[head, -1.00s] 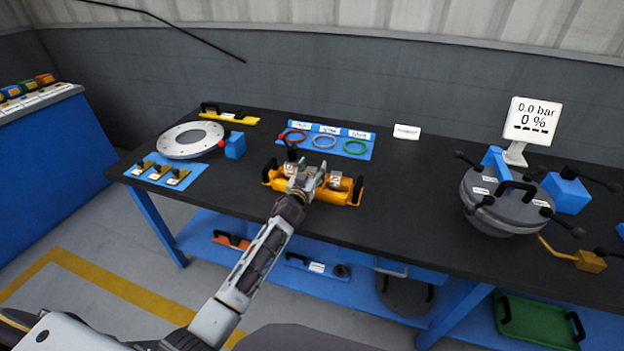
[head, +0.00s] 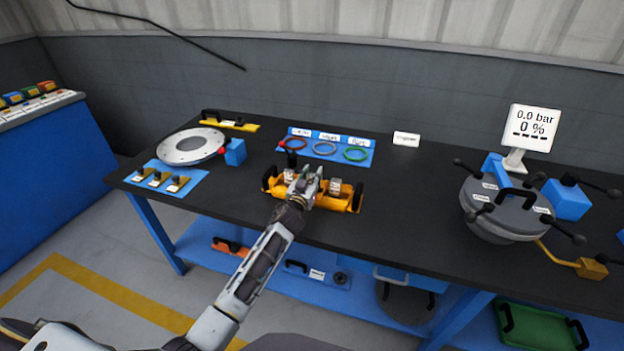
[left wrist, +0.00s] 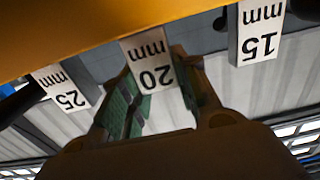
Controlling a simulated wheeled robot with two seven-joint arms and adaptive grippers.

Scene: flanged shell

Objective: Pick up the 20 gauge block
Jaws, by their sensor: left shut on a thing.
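The 20 gauge block (left wrist: 152,62) has a white "20 mm" label, upside down in the left wrist view. It sits between the green-padded fingers of my left gripper (left wrist: 155,105), which is shut on it. In the head view the left gripper (head: 305,186) is over the middle of an orange-yellow holder (head: 345,205) and hides the 20 block there. The 25 block (left wrist: 65,88) and the 15 block (left wrist: 258,35) stand on either side of it in the wrist view. The 20 block appears in line with them, still at the holder. My right gripper is not in view.
A blue tray (head: 368,163) with coloured rings lies behind the holder. A flanged disc (head: 188,148) and a small blue tray (head: 158,186) are on the left. A grey lidded vessel (head: 505,218) is on the right. The black table (head: 405,200) is clear between holder and vessel.

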